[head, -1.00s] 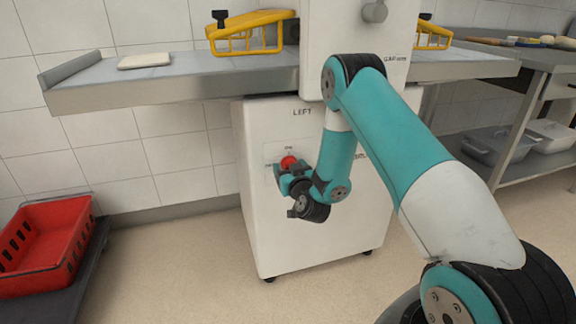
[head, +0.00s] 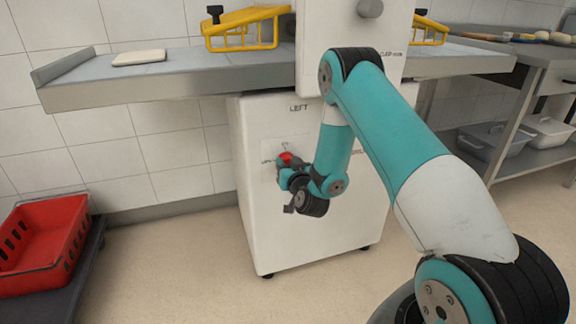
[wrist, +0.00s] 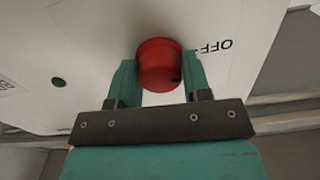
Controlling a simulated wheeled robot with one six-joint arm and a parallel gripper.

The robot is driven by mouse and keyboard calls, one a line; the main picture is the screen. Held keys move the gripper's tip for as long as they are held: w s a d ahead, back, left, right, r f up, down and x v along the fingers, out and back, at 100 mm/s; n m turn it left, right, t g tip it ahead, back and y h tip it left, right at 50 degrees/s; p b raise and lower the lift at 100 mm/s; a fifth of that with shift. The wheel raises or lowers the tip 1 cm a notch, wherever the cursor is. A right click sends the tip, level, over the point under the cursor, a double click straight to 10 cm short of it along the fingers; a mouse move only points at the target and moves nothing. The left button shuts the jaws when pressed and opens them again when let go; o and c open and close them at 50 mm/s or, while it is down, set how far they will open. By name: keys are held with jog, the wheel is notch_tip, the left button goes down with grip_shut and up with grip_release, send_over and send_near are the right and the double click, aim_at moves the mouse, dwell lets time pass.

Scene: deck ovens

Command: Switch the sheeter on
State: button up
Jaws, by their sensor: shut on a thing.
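The sheeter (head: 330,220) is a white cabinet with a steel table across it and "LEFT" printed on its front. A red knob (head: 285,157) sits on a pale plate on that front, partly hidden by my gripper in the head view. In the wrist view the red knob (wrist: 159,66) stands between my two teal fingers. My gripper (wrist: 160,85) is shut on the red knob. "OFF" is printed beside the knob, upside down in the wrist view. A dark green dot (wrist: 59,82) shows on the panel to the left.
A yellow guard (head: 245,28) stands over the sheeter's table (head: 90,72), with a pale slab (head: 139,57) on it. A red crate (head: 40,245) is at the lower left. A steel bench (head: 490,58) with tubs below stands at the right.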

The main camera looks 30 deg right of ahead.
jog(key=m+b, duration=0.1)
jog(key=m, duration=0.3)
jog(key=shift+d, duration=0.1)
jog(key=m+b, duration=0.1)
jog(key=m, duration=0.3)
jog(key=shift+m, duration=0.3)
jog(key=m+b, duration=0.1)
jog(key=m, duration=0.3)
jog(key=shift+m+b, duration=0.3)
jog(key=shift+b, duration=0.05)
jog(key=shift+m+b, duration=0.4)
jog(key=shift+m, duration=1.4)
jog(key=o, duration=0.9)
